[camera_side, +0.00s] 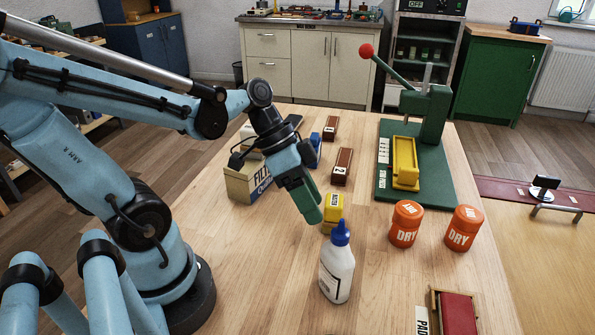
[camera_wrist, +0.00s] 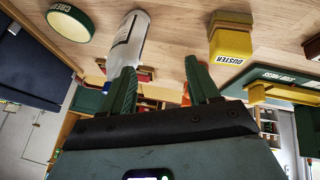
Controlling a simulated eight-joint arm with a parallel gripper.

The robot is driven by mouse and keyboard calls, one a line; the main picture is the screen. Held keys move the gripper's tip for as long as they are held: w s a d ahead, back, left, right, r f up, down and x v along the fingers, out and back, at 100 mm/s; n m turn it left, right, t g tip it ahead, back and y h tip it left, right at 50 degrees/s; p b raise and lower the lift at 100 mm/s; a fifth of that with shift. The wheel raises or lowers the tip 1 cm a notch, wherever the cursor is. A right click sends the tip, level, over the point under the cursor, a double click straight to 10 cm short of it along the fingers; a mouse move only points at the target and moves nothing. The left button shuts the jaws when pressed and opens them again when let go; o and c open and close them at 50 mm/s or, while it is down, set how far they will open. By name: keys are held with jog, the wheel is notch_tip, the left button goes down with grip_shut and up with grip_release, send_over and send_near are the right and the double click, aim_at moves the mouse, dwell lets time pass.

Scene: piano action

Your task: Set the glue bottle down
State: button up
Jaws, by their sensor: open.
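The glue bottle (camera_side: 338,272) is white with a blue cap and stands upright on the wooden table (camera_side: 275,290) near the front. My gripper (camera_side: 314,217) is above and behind the bottle, tilted down toward the table. I cannot tell from these views whether a finger touches the bottle.
A yellow duster block (camera_side: 333,208) is just behind the bottle. Two orange DRY canisters (camera_side: 406,224) (camera_side: 464,229) stand to the right. A green press (camera_side: 425,120) with a red-knobbed lever is behind them. A pad tray (camera_side: 456,311) lies at front right.

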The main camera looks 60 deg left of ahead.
jog(key=shift+w+a+r+n+t+y, duration=0.45)
jog(key=shift+n+t+y, duration=0.2)
jog(key=shift+n+y, duration=0.35)
jog(key=shift+w+a+r+n+t+y, duration=0.45)
jog(key=shift+n+t+y, duration=0.25)
jog(key=shift+n+y, duration=0.25)
jog(key=shift+w+a+r+n+t+y, duration=0.4)
jog(key=shift+n+t+y, duration=0.25)
jog(key=shift+n+y, duration=0.3)
